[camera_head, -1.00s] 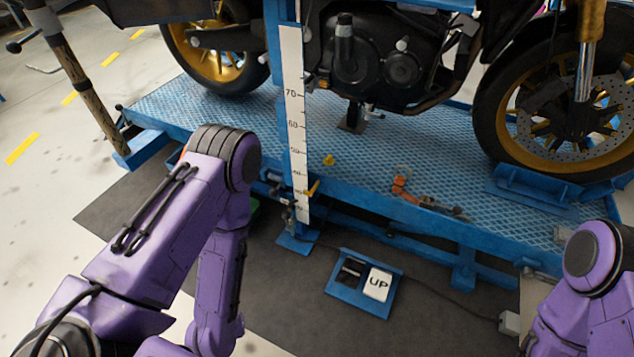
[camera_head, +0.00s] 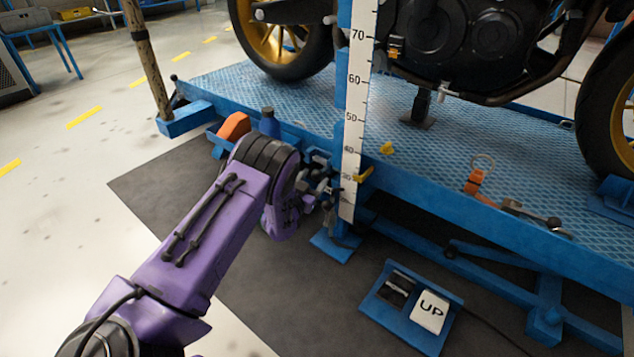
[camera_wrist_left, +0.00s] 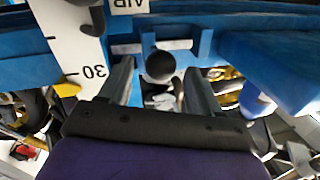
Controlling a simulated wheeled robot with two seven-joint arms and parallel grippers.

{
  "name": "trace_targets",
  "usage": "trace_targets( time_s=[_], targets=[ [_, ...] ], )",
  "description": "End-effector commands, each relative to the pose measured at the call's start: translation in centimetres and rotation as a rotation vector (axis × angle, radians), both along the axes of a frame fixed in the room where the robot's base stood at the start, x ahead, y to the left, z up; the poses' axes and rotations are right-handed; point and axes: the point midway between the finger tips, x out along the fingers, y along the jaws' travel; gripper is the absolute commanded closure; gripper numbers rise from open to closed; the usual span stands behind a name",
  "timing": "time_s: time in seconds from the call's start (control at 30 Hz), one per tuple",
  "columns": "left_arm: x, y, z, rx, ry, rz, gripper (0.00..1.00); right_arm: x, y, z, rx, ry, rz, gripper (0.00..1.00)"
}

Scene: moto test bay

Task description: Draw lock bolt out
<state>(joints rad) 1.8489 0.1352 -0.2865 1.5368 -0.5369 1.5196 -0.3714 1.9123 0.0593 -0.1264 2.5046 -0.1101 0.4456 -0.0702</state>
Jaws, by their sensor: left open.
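The lock bolt (camera_wrist_left: 160,65) shows in the left wrist view as a dark round end, set against a blue bracket (camera_wrist_left: 206,46) on the lift post. My left gripper (camera_wrist_left: 160,78) is open, with one finger on each side of the round end. I see no clear contact between the fingers and it. In the head view my left gripper (camera_head: 324,188) is beside the scale post (camera_head: 353,110), low near the platform edge. The bolt is hard to make out there, as the gripper and wrist partly cover the bracket area. My right gripper is not in view.
The blue lift platform (camera_head: 330,108) carries a motorcycle (camera_head: 475,40). A yellow pointer (camera_head: 363,174) sits on the scale near 30. An orange strap (camera_head: 474,181) and tools lie on the platform. A foot pedal marked UP (camera_head: 430,311) is on the dark mat.

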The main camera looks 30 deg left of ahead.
Motion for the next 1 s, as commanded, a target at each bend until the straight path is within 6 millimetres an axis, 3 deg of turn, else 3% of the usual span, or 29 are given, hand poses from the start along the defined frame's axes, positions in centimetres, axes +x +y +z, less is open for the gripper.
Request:
trace_targets(
  time_s=[0.2,0.47,0.5,0.7,0.83,1.0],
  targets=[
    [2.9,0.4,-0.2,-0.002,-0.002,0.002,0.37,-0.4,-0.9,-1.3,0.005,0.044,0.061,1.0],
    [3.2,0.4,0.0,-0.001,0.002,0.001,0.37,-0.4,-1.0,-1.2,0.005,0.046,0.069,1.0],
    [3.2,0.4,0.0,-0.001,0.002,0.001,0.4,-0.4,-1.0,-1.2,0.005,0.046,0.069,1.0],
    [3.2,0.4,0.0,-0.001,0.002,0.001,1.0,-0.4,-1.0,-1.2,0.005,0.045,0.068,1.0],
    [3.2,0.8,0.0,-0.001,0.001,0.002,1.0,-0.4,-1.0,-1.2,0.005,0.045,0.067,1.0],
    [3.4,3.9,0.0,0.001,0.0,0.005,1.0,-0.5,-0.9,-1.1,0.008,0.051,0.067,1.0]
  ],
)
